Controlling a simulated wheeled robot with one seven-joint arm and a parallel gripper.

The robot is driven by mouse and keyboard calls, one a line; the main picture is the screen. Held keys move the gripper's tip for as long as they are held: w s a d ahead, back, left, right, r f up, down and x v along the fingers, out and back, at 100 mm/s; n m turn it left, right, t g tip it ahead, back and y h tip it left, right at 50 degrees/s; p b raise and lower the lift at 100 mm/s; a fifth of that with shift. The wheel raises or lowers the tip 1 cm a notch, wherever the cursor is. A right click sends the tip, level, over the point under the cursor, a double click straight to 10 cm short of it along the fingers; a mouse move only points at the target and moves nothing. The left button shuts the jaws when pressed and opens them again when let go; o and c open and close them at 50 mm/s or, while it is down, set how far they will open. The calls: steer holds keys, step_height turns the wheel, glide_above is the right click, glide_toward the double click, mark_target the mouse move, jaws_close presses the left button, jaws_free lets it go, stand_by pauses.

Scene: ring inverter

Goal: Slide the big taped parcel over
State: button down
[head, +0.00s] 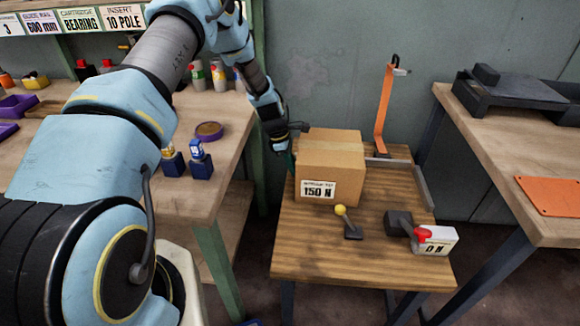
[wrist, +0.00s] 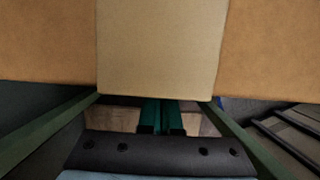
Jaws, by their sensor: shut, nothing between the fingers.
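The big taped parcel (head: 332,160) is a brown cardboard box with a "150 N" label on its front. It stands upright at the back left of a small wooden table (head: 300,245). In the wrist view the parcel (wrist: 50,45) fills the top, with a wide paler tape band down its middle. My gripper (head: 291,160) is shut and empty, pointing down at the parcel's left side. Its green fingers (wrist: 163,118) show side by side just below the parcel's edge in the wrist view. I cannot tell whether they touch it.
A yellow-knobbed lever (head: 346,222) stands in front of the parcel, and a red-knobbed switch with a sign (head: 432,240) at front right. An orange upright (head: 383,110) stands behind. A metal rail (head: 424,187) edges the right side. Workbenches flank the table.

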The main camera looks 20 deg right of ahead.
steer(key=s+d+b, duration=0.1)
steer(key=s+d, duration=0.2)
steer(key=d, duration=0.3)
steer(key=s+d+b, duration=0.1)
steer(key=s+d, duration=0.3)
steer(key=d, duration=0.2)
steer(key=s+d+b, duration=0.2)
steer(key=s+d, duration=0.1)
steer(key=d, duration=0.4)
steer(key=shift+s, duration=0.3)
steer(key=shift+s+d, duration=0.15)
steer(key=shift+d, duration=0.05)
